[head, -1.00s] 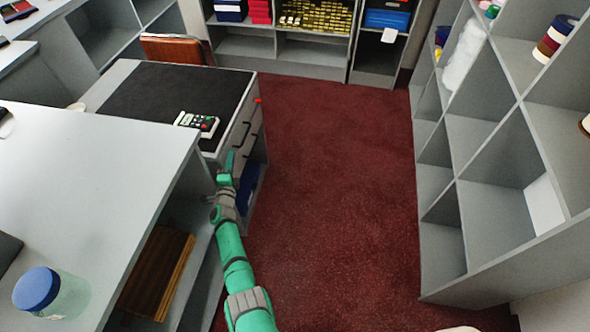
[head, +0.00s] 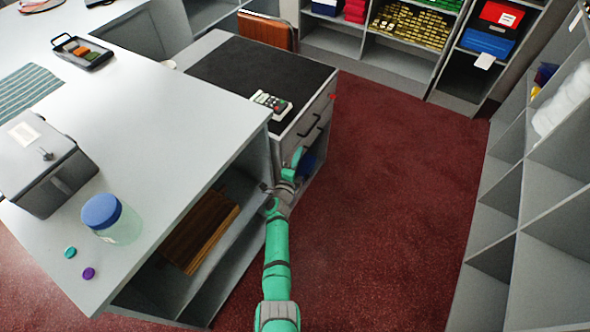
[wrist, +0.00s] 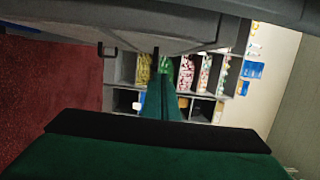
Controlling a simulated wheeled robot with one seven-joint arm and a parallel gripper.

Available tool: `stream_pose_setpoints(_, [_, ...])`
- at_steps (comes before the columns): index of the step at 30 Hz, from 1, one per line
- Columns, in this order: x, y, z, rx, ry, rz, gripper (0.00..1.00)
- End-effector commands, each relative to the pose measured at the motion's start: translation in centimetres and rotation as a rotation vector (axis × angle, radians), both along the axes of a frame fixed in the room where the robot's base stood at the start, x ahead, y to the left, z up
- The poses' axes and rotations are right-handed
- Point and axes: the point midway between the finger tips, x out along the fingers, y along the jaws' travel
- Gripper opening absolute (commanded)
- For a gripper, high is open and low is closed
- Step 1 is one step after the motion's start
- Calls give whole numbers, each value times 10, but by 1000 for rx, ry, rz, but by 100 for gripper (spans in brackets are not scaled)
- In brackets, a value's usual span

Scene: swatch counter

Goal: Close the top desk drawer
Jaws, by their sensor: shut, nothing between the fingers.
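The desk (head: 262,68) has a dark top and a grey front with drawers facing right. The top drawer (head: 318,107) is the upper front with a dark handle; I cannot tell how far it stands out. A second handle shows below it. My green gripper (head: 295,160) is shut and empty, beside the lower part of the drawer fronts at the desk's near corner. In the wrist view my gripper's fingers (wrist: 161,98) point away under a grey panel with dark handle-like parts. Whether the fingers touch the desk is unclear.
A grey counter (head: 150,130) stands at the near left, with a blue-lidded jar (head: 112,218) and a grey box on it. Shelves (head: 540,200) line the right. Red carpet (head: 400,190) between is clear.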

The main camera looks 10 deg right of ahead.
Motion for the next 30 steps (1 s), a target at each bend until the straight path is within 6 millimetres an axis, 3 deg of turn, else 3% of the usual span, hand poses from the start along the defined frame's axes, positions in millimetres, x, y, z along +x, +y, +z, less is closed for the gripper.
stream_pose_setpoints(12, [-54,17,-1,-1,0,-6,0])
stream_pose_setpoints(30, [-77,18,-1,-35,7,0,0])
